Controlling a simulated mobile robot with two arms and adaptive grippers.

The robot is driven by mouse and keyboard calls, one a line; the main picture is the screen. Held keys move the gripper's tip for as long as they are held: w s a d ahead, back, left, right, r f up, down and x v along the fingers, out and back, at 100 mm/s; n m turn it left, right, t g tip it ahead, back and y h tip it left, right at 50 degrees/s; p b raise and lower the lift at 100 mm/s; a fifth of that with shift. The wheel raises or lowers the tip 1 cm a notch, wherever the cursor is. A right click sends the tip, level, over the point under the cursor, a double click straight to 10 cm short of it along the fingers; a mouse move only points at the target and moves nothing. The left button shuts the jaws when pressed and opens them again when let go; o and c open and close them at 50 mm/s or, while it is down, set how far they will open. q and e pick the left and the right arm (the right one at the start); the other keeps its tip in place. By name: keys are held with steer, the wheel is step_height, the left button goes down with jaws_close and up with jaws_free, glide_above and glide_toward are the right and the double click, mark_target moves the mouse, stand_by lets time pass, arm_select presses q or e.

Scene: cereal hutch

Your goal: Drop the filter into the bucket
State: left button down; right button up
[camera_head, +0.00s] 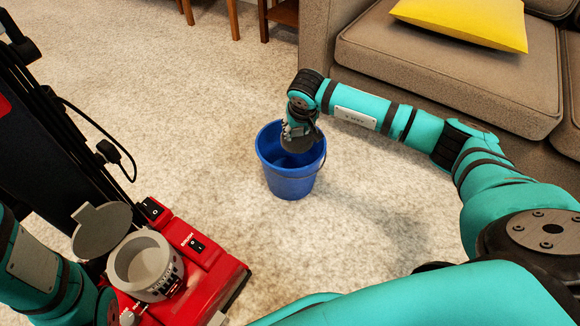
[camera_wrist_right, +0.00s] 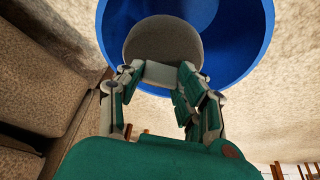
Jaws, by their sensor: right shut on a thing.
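The blue bucket (camera_head: 288,184) stands upright on the carpet near the middle of the head view. My right gripper (camera_head: 299,127) is over the bucket's mouth, shut on the filter (camera_head: 299,144), a grey round piece. In the right wrist view, the fingers (camera_wrist_right: 160,76) hold the grey filter (camera_wrist_right: 163,42) at its near edge, with the blue bucket (camera_wrist_right: 240,45) behind it. How far the filter is below the rim I cannot tell. My left arm shows at the lower left, but its gripper is not in view.
A red and black machine (camera_head: 205,262) stands at the left, with an open grey round port (camera_head: 142,262) and raised lid (camera_head: 102,228). A brown sofa (camera_head: 450,75) with a yellow cushion (camera_head: 465,20) is at the upper right. Carpet around the bucket is clear.

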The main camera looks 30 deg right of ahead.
steer(key=o, duration=1)
steer(key=v, duration=1.2)
